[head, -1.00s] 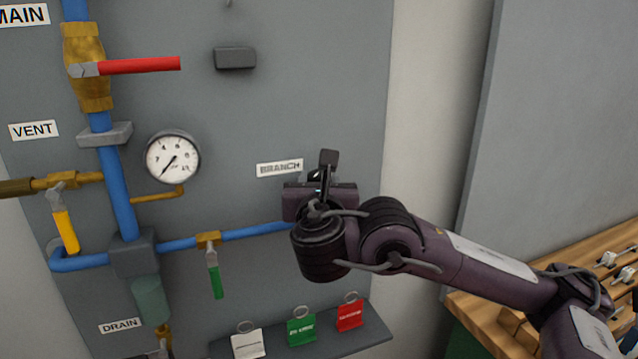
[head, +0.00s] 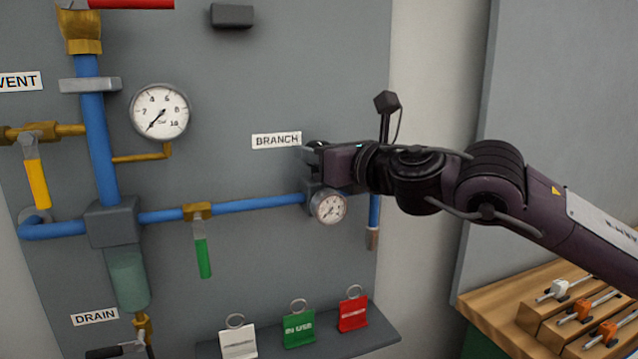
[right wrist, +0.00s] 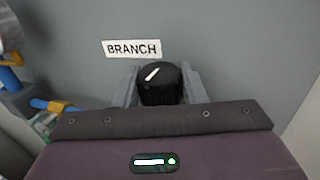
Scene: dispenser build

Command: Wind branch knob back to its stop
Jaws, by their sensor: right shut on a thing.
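The black branch knob (right wrist: 160,85) with a white pointer mark shows in the right wrist view, just below the BRANCH label (right wrist: 132,49). My right gripper (right wrist: 158,92) is shut on the knob, one grey finger on each side. In the head view my right gripper (head: 318,160) is at the regulator to the right of the BRANCH label (head: 276,140), and it hides most of the knob. The small branch gauge (head: 329,208) shows just below the gripper. My left gripper is not in view.
A blue pipe (head: 255,205) with a green-handled valve (head: 202,250) runs left of the regulator. A larger gauge (head: 159,111) is at upper left. White, green and red tags (head: 299,328) stand on a shelf below. A wooden bench (head: 540,310) is at lower right.

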